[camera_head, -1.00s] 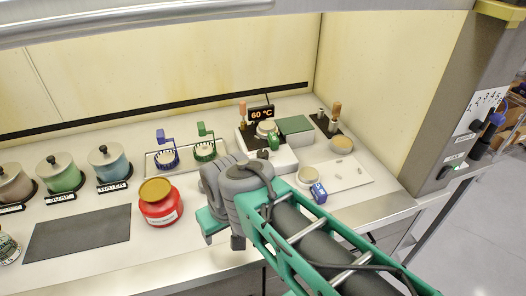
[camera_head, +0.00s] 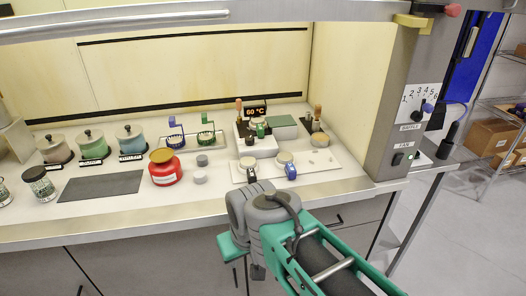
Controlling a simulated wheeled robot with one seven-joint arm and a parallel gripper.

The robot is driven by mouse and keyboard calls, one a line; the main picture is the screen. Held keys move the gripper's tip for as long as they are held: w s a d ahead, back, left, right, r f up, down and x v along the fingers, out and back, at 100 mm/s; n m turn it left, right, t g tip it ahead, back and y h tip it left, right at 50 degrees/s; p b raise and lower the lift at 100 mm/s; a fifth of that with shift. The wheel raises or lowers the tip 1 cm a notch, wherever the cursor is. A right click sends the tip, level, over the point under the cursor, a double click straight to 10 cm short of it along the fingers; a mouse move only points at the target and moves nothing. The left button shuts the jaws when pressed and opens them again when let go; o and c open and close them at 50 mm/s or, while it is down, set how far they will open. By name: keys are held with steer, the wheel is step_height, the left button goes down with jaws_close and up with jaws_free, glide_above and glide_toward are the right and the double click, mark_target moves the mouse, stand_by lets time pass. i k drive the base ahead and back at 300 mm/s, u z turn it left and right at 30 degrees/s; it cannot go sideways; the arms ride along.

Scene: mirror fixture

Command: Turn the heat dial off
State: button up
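A white heater unit (camera_head: 262,149) stands on the bench at centre right. Its small display (camera_head: 256,112) reads 60 °C in orange. A small dark knob shows on the unit's front (camera_head: 250,140); I cannot tell for sure that it is the heat dial, nor how it is turned. A green piece (camera_head: 261,130) is on the unit. The grey end of my arm, with my gripper (camera_head: 240,250), is in front of the bench's front edge, below and apart from the unit. The fingers are not clearly visible, and I see nothing held.
Lidded pots (camera_head: 92,146) are farther left. A pillar (camera_head: 408,110) with a numbered plate and fan switch bounds the right.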

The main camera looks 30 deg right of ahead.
mark_target(249, 140)
steer(key=u, duration=0.8)
steer(key=i, duration=0.5)
steer(key=z, duration=1.2)
steer(key=i, duration=0.5)
steer(key=z, duration=0.1)
